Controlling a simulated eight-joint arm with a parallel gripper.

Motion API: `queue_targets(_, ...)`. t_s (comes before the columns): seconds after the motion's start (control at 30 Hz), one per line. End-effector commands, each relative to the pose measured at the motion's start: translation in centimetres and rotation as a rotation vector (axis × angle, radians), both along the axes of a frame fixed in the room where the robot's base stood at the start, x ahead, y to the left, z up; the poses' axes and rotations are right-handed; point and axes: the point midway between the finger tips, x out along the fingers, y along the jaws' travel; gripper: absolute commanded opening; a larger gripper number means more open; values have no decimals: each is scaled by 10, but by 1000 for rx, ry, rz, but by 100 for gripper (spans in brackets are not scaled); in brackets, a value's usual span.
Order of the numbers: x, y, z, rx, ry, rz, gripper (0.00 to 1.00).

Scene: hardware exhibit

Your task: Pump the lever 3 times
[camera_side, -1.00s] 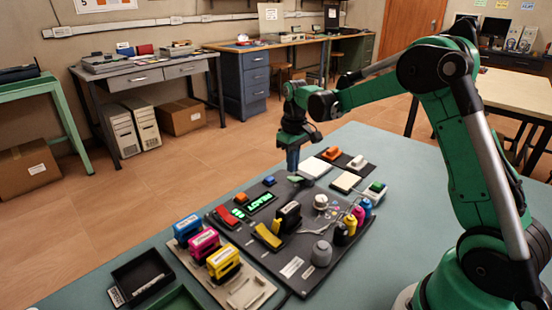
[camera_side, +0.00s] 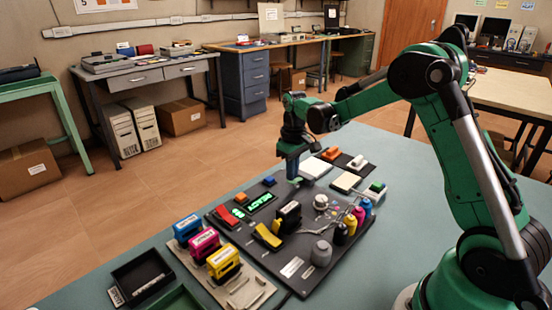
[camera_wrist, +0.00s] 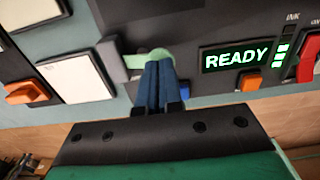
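The lever looks like a light green knob (camera_wrist: 152,57) on a grey mount (camera_wrist: 112,62), left of the READY display in the wrist view. My gripper (camera_wrist: 159,66) shows as two blue fingers side by side, shut, with nothing visible between them. Their tips overlap the knob in this view and look in contact with it. In the side view my gripper (camera_side: 292,178) points down at the far edge of the dark panel (camera_side: 262,205). The knob is mostly hidden behind the fingertips there.
The lit green READY display (camera_wrist: 236,56) has ink bars beside it. A red rocker switch (camera_wrist: 308,58), an orange button (camera_wrist: 250,82) and a white pad (camera_wrist: 75,72) sit nearby.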

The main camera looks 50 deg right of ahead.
Motion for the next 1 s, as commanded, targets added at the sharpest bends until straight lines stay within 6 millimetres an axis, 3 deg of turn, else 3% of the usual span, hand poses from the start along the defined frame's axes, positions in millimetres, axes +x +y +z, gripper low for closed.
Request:
queue_targets(0.53, 0, 0, -17, -1, 0, 0, 0)
queue_targets(0.77, 0, 0, -14, -1, 0, -1, 0)
queue_targets(1.0, 0, 0, 1, -1, 0, -1, 0)
